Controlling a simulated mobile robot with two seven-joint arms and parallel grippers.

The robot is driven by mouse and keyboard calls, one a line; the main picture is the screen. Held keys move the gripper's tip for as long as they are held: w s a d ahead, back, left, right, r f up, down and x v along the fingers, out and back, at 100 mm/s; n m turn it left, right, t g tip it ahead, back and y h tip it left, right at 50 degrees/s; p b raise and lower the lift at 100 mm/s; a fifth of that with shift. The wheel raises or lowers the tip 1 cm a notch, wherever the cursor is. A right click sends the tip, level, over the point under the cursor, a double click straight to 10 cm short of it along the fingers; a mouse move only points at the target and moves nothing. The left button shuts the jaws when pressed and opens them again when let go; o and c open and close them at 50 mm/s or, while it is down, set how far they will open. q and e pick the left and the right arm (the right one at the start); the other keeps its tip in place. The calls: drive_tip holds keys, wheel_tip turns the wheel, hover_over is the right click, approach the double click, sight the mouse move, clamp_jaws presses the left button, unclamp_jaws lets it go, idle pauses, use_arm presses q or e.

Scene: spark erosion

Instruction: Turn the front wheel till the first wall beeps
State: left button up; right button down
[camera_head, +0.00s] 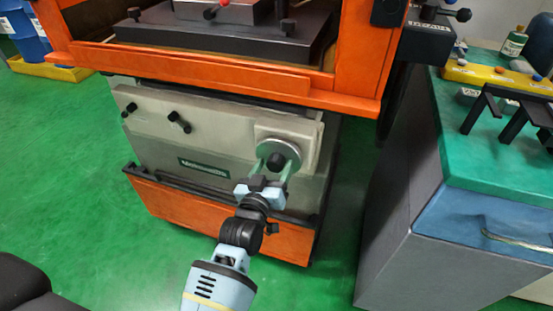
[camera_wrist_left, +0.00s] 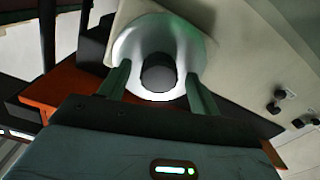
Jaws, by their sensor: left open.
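The front wheel (camera_head: 279,154) is a pale grey metal disc with a dark hub, on a light plate on the machine's front. It also shows large in the left wrist view (camera_wrist_left: 185,45), with its black hub (camera_wrist_left: 158,73) in the middle. My left gripper (camera_head: 274,168) is open at the wheel. Its two greenish fingers (camera_wrist_left: 158,85) stand one on each side of the hub, apart from it, in front of the disc. I cannot tell whether the fingertips touch the disc. My right gripper is not in view.
The orange machine frame (camera_head: 230,78) juts out above the wheel. Dark knobs (camera_head: 179,122) sit on the panel to the left. A grey cabinet with a green top (camera_head: 480,150) stands at the right. Blue drums (camera_head: 27,35) stand in a yellow tray at the far left. Green floor is clear at the left.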

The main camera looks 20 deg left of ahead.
sight(275, 168)
use_arm(q)
drive_tip(key=shift+d, duration=0.15)
drive_tip(key=shift+s+p, duration=1.3)
drive_tip(key=shift+s, duration=0.9)
drive_tip(key=s+p, duration=0.1)
drive_tip(key=s, duration=0.2)
drive_tip(key=shift+s+p, duration=0.3)
drive_tip(key=shift+p, duration=0.05)
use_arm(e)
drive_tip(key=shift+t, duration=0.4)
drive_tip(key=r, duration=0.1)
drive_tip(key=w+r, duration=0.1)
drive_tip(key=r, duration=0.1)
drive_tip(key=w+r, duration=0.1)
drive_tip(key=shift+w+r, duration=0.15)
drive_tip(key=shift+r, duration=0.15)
use_arm(q)
drive_tip(key=w+b, duration=0.3)
drive_tip(key=w, duration=0.3)
drive_tip(key=shift+w, duration=0.25)
drive_tip(key=shift+w+r+b, duration=0.1)
drive_tip(key=shift+w+b, duration=0.15)
drive_tip(key=shift+b, duration=0.1)
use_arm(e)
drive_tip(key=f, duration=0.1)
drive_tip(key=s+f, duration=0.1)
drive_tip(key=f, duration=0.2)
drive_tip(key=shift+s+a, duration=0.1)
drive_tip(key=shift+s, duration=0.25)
